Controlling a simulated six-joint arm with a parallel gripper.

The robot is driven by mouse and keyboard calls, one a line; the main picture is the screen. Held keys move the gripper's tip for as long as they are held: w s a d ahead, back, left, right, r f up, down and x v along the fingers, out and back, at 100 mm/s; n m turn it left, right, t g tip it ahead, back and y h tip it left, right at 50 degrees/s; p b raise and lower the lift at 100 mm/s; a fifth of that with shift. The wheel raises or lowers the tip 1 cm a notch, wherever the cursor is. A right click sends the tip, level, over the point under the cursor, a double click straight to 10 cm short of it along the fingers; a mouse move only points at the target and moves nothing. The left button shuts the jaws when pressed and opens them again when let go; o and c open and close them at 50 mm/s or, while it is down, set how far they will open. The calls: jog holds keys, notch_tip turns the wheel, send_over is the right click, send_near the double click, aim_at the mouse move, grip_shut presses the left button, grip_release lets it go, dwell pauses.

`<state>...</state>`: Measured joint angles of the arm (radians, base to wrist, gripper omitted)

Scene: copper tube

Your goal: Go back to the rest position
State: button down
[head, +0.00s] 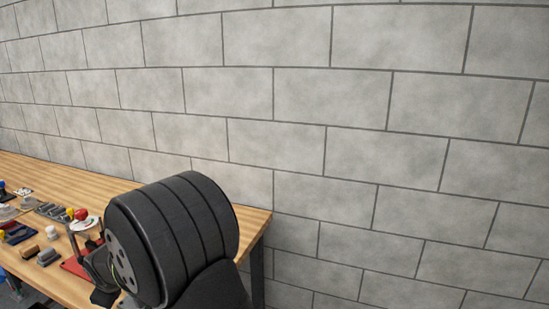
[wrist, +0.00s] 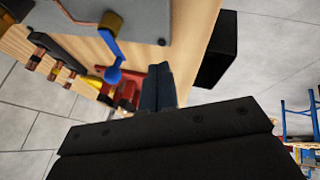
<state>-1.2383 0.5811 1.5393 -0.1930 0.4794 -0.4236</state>
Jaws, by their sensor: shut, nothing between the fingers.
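My gripper (wrist: 157,88) shows in the wrist view as two dark fingers pressed together, with nothing visible between them. It is over the edge of a wooden table (wrist: 83,14), near red tools and a blue crank handle (wrist: 112,48). In the head view, my black arm fills the lower middle in front of the table (head: 150,200), and I cannot make out the fingertips there.
Several small tools and parts lie at the left of the table in the head view, with a red and a yellow knob (head: 80,214) among them. A grey block wall (head: 300,90) stands behind. Blue shelving (wrist: 298,125) is at the right of the wrist view.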

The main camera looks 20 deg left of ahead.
jog(key=shift+w+d+r+n+g+y, duration=0.15)
jog(key=shift+w+d+r+n+y, duration=0.15)
jog(key=shift+n, duration=0.25)
jog(key=shift+w+d+r+n+g+y, duration=0.15)
jog(key=shift+w+d+r+n+y, duration=0.1)
jog(key=shift+w+n+y, duration=0.25)
jog(key=shift+d+n, duration=0.15)
jog(key=shift+n, duration=0.2)
jog(key=shift+d+n+g, duration=0.3)
jog(key=shift+n+g, duration=0.3)
jog(key=shift+s+a+f+m+t, duration=0.15)
jog(key=shift+a+m+t, duration=0.4)
jog(key=shift+m, duration=0.35)
